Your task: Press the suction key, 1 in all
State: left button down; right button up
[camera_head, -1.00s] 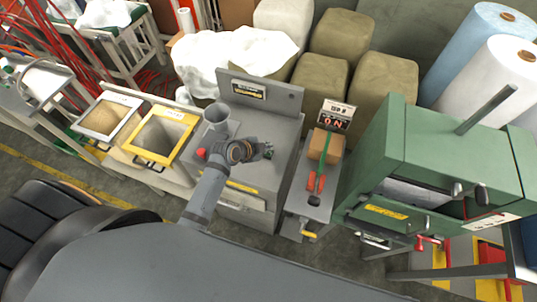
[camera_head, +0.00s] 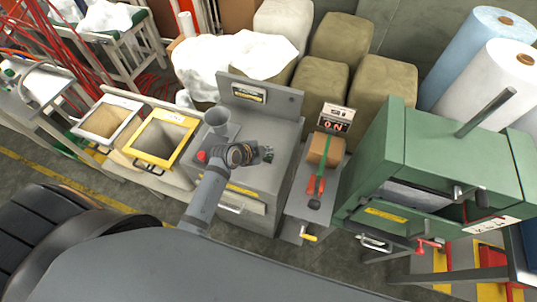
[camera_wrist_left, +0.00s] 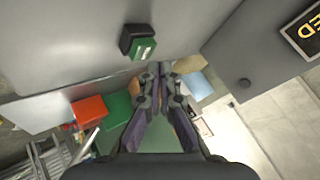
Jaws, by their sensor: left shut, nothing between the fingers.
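A green key (camera_wrist_left: 142,48) with small white lettering, too small to read, sits in a dark housing on a grey panel in the left wrist view. My left gripper (camera_wrist_left: 159,76) is shut and empty, with its fingertips below and slightly right of the key in that picture. A gap shows between them. In the head view my left gripper (camera_head: 267,155) is over the top of the grey machine (camera_head: 279,135). The key cannot be made out clearly there, as the wrist and fingers cover that spot. My right gripper is in neither view.
A red button (camera_head: 201,156) and a grey funnel (camera_head: 216,118) are left of my wrist. Yellow-rimmed and white-rimmed bins are at left.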

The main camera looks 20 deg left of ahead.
aim_at(267, 157)
pick_arm(q)
jog(key=shift+f, duration=0.15)
jog(key=shift+f, duration=0.3)
jog(key=shift+f+b, duration=0.5)
jog(key=shift+b, duration=0.05)
dwell(0.8)
jog(key=shift+r+p, duration=0.95)
jog(key=shift+r, duration=0.1)
notch_tip(267, 157, up, 5)
jog(key=p, duration=0.5)
